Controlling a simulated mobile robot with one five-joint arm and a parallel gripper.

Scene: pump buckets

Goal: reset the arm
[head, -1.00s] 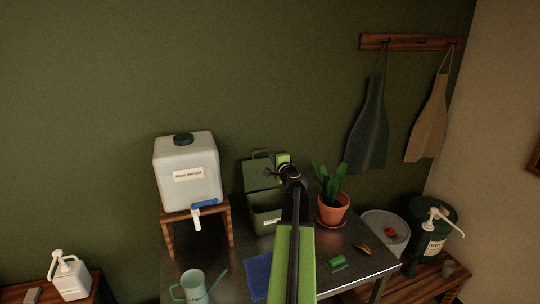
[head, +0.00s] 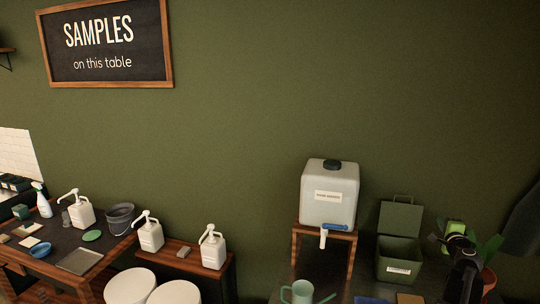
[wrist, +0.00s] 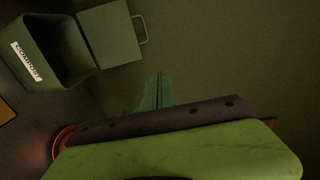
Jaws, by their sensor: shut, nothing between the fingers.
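My gripper (head: 456,229) is at the right of the head view, on my dark and green arm. It is shut and empty, in front of the potted plant (head: 494,246) and right of the open green bin (head: 398,262). In the wrist view, a green and dark part of my gripper (wrist: 165,135) fills the bottom. Behind it show a leaf of the plant (wrist: 157,92) and part of the pot's rim. The open bin (wrist: 30,62) with its raised lid is at upper left there.
A white water container (head: 329,197) with a blue tap stands on a wooden stand left of the bin. A green watering can (head: 298,293) is below it. Pump bottles (head: 150,236) and trays stand on low tables at left.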

